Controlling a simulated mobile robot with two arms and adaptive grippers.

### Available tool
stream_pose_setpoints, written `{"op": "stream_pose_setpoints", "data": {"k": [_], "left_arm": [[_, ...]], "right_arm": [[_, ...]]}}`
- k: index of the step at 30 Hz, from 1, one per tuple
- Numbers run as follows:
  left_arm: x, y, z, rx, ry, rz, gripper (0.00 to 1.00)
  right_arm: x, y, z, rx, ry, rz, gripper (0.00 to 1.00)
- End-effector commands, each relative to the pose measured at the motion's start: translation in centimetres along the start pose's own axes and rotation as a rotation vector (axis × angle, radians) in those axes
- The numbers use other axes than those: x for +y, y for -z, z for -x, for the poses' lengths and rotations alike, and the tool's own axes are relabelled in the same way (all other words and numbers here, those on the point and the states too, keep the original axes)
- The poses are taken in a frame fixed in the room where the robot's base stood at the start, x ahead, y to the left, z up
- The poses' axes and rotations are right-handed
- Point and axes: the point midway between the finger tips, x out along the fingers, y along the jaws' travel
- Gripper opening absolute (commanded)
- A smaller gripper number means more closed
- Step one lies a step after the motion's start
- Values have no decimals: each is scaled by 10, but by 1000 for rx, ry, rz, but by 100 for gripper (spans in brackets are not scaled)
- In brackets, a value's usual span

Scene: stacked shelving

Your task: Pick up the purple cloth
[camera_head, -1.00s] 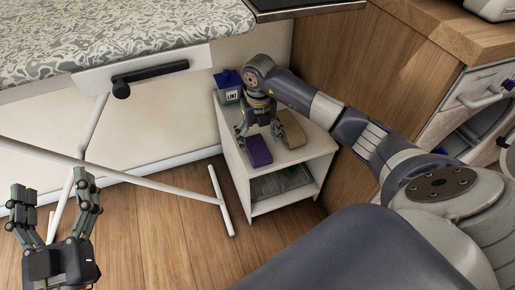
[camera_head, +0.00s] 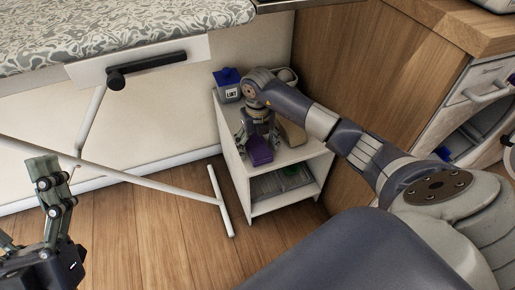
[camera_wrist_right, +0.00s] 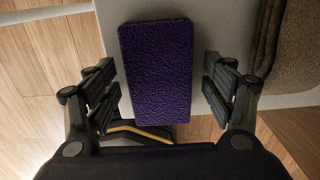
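The purple cloth (camera_head: 259,151) is a folded rectangular block lying on top of the small white shelf unit (camera_head: 290,158). In the right wrist view the purple cloth (camera_wrist_right: 157,68) sits between the spread fingers of my right gripper (camera_wrist_right: 160,88), with a gap on each side. In the head view my right gripper (camera_head: 258,138) reaches down over the cloth and partly hides it. It is open and holds nothing. My left gripper (camera_head: 35,215) is at the lower left, partly cut off by the frame, far from the cloth.
A brown cloth (camera_head: 292,131) lies just right of the purple one and also shows in the right wrist view (camera_wrist_right: 294,45). A blue-lidded lint box (camera_head: 228,86) stands behind. The ironing board (camera_head: 110,30) is at the left, a wooden cabinet (camera_head: 350,90) at the right.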

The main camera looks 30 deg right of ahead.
Motion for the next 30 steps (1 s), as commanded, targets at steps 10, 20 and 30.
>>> {"op": "stream_pose_setpoints", "data": {"k": [10, 20, 30], "left_arm": [[0, 0, 0, 0, 0, 0, 74], [0, -4, -2, -27, 0, -1, 74], [-7, -57, 6, -312, 14, -14, 74]], "right_arm": [[0, 0, 0, 0, 0, 0, 32], [0, 0, 4, 0, 0, 0, 32], [0, -1, 33, -2, 1, 1, 32]]}}
